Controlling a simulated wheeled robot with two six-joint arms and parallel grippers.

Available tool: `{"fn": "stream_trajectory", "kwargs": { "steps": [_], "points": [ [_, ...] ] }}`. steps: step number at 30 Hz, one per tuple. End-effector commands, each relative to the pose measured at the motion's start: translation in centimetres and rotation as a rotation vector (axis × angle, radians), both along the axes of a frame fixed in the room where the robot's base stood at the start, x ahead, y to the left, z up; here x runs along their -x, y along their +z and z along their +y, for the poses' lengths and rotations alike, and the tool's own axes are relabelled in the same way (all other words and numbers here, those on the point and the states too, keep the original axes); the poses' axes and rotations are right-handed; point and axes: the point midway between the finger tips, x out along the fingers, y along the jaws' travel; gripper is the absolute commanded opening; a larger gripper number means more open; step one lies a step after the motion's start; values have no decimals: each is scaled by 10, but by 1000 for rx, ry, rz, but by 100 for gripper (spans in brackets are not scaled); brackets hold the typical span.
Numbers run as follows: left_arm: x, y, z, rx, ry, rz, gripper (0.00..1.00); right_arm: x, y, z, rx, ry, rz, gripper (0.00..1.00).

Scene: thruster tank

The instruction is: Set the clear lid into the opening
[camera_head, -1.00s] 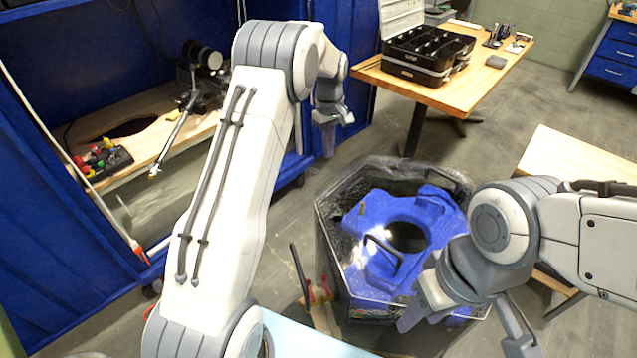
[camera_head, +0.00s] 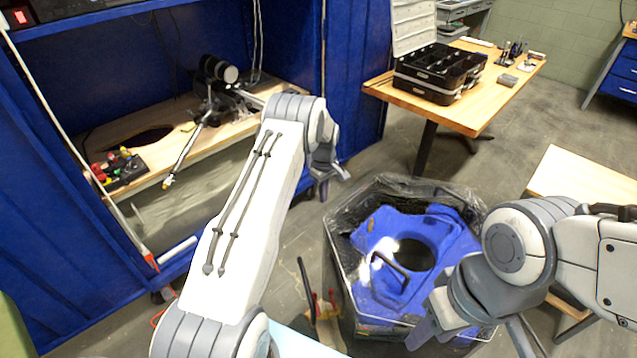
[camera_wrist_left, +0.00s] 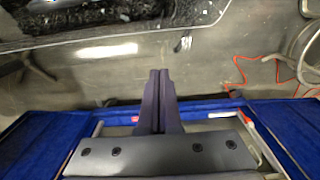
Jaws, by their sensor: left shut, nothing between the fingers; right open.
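The hexagonal tank (camera_head: 345,290) with dark, shiny walls stands on the floor at lower middle right in the head view. Inside it is a blue insert (camera_head: 455,250) with a round dark opening. A dark curved handle (camera_head: 392,266) and a bright glint show over the blue insert. The clear lid's outline is hard to tell from the tank top. My left gripper (camera_head: 324,188) is shut and empty, left of and beyond the tank; its fingers (camera_wrist_left: 160,75) point at bare floor in the left wrist view. My right gripper (camera_head: 470,340) is open at the tank's near right side, partly cut off.
A blue booth with a wooden bench (camera_head: 175,125) stands on the left. A wooden table (camera_head: 480,110) with an open black case (camera_head: 425,85) is at the back. Another wooden table (camera_head: 585,185) stands at the right.

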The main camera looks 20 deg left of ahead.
Motion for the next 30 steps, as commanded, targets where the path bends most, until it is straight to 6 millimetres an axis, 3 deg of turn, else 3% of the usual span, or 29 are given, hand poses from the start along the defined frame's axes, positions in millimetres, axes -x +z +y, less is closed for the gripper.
{"fn": "stream_trajectory", "kwargs": {
  "steps": [6, 17, 24, 30],
  "points": [
    [6, 0, -13, 0, 1, 2, 0, 0, 6, 0, 0, 0, 0, 46],
    [6, -1, -16, 0, 0, 2, 0, 0, 6, 0, 0, 0, 0, 46],
    [10, -1, -38, 1, -1, 3, 0, 0, 3, 0, 0, 0, 0, 46],
    [10, -1, -37, 1, 0, 3, 0, 0, 4, 0, 0, 0, 0, 46]
  ]
}}
